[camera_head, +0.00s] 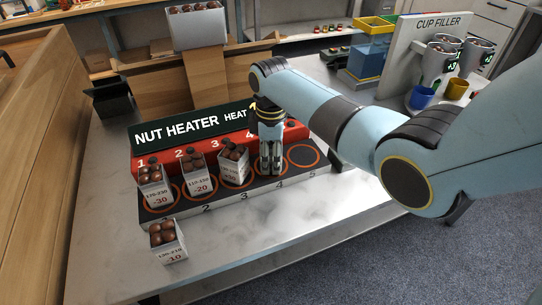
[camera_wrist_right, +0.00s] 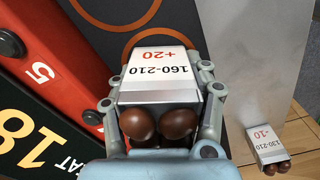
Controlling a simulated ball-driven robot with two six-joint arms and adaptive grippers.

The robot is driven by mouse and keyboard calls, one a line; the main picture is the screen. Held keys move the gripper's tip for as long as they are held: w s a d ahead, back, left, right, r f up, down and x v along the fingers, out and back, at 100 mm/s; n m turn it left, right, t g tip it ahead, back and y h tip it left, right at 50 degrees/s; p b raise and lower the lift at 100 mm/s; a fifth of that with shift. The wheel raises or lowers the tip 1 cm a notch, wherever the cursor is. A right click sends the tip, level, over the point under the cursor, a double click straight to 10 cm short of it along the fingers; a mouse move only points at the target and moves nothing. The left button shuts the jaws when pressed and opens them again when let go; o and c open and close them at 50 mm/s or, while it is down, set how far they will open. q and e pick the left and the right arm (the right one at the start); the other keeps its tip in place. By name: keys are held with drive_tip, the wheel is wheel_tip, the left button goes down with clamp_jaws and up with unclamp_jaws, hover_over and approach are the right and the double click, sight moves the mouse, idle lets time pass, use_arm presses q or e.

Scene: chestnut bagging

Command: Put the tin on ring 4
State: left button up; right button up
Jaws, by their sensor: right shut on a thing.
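My right gripper (camera_head: 271,163) points down over the ring 4 spot of the nut heater in the head view. In the right wrist view my right gripper (camera_wrist_right: 165,105) is shut around a grey tin (camera_wrist_right: 161,92) with a white label reading 160-210 and +20 and brown chestnuts in its open end. In the head view the fingers hide most of that tin, so I cannot tell whether it touches the plate. Ring 5 (camera_head: 303,148) is empty at the right of the nut heater (camera_head: 208,133). My left gripper is not in view.
Chestnut tins stand on ring 1 (camera_head: 155,198), ring 2 (camera_head: 198,184) and ring 3 (camera_head: 235,173). Another tin, labelled -10 (camera_head: 170,256), stands in front on the table (camera_head: 325,212). The cup filler (camera_head: 412,40) is at the back right. The front right table is clear.

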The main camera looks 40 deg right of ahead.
sight(271, 144)
drive_tip(key=o, duration=1.2)
drive_tip(key=shift+f, duration=0.1)
wheel_tip(271, 144, up, 12)
drive_tip(key=shift+r+p, duration=0.15)
drive_tip(key=shift+p, duration=0.45)
